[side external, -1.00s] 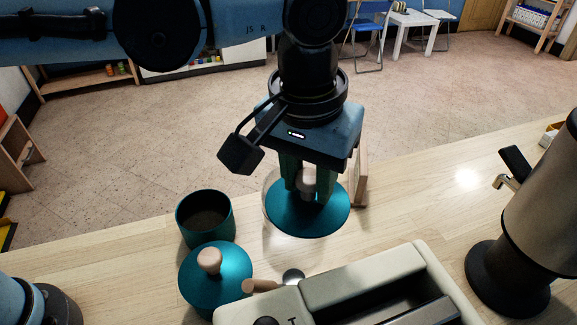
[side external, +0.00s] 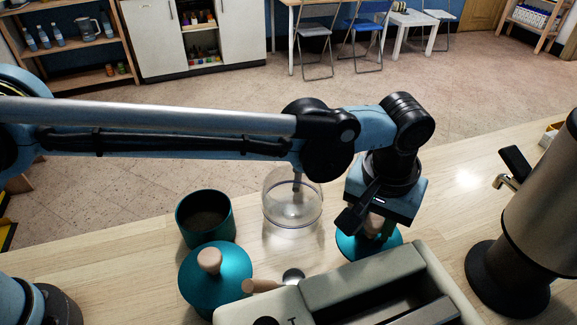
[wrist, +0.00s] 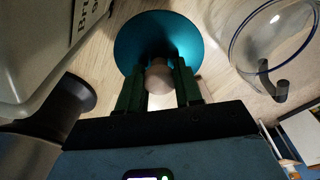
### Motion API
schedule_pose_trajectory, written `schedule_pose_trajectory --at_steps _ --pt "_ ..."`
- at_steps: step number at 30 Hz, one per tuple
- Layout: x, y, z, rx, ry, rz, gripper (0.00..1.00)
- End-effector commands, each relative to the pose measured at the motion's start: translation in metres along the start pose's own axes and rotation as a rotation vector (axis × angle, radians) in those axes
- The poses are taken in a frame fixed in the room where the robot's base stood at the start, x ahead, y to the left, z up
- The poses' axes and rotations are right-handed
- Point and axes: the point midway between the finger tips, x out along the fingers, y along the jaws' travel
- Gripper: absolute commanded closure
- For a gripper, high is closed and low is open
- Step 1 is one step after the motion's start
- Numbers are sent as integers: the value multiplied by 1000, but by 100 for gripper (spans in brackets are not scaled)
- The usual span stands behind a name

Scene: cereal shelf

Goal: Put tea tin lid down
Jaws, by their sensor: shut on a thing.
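A teal tin lid (side external: 350,247) with a round wooden knob is in my gripper (side external: 374,226). In the wrist view the lid (wrist: 150,38) lies between and beyond the fingers, and the gripper (wrist: 160,75) is shut on its pale knob (wrist: 158,77). The lid is low, close to the tabletop behind the beige box; I cannot tell whether it touches the wood. An open teal tin (side external: 205,218) stands at the left. A second teal lid with a wooden knob (side external: 215,278) sits in front of that tin.
A clear glass jar (side external: 292,205), open at the top, stands left of my gripper. A beige box (side external: 365,275) is just in front of the held lid. A metal dispenser (side external: 540,220) stands at the right. A scoop (side external: 265,286) lies by the box.

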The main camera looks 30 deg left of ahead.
Motion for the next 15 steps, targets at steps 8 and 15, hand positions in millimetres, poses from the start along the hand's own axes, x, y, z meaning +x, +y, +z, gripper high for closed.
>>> schedule_pose_trajectory --at_steps 8,15 --pt "29 0 4 0 0 0 95" --pt "54 0 7 0 0 0 95"
